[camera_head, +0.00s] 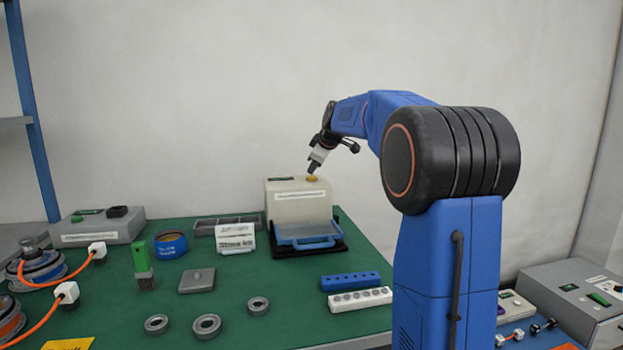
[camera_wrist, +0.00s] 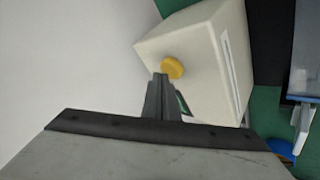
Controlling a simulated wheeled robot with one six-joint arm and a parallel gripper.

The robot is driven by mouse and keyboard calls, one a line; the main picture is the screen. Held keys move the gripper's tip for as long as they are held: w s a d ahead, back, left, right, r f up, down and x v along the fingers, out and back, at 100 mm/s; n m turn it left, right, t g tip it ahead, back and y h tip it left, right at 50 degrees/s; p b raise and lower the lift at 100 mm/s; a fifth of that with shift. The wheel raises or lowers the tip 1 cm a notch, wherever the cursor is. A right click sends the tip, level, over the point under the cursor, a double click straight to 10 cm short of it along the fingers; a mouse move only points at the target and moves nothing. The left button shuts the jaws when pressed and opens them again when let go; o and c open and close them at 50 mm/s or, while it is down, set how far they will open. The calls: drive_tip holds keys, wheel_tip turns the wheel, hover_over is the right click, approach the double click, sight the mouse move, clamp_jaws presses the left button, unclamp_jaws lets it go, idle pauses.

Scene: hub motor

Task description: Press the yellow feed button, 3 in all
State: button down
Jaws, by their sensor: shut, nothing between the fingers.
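The yellow feed button (camera_head: 312,178) sits on top of a cream box-shaped feeder (camera_head: 298,210) at the back of the green table. In the wrist view the yellow button (camera_wrist: 173,68) shows as a round disc on the cream top face of the feeder (camera_wrist: 205,50). My gripper (camera_head: 312,168) is shut and empty, pointing down just above the button in the head view. In the wrist view its fingertips (camera_wrist: 160,80) lie right beside the button's edge. I cannot tell whether they touch it.
A blue tray (camera_head: 303,232) stands in front of the feeder. A small labelled box (camera_head: 235,238) is left of it. A blue socket strip (camera_head: 350,281) and a white strip (camera_head: 360,299) lie in front. Grey rings (camera_head: 207,326) lie nearer. The white wall is close behind.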

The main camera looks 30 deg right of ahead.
sight(313, 178)
drive_tip(key=shift+f, duration=0.5)
idle(1.0)
drive_tip(key=shift+r, duration=0.95)
drive_tip(key=shift+r, duration=2.5)
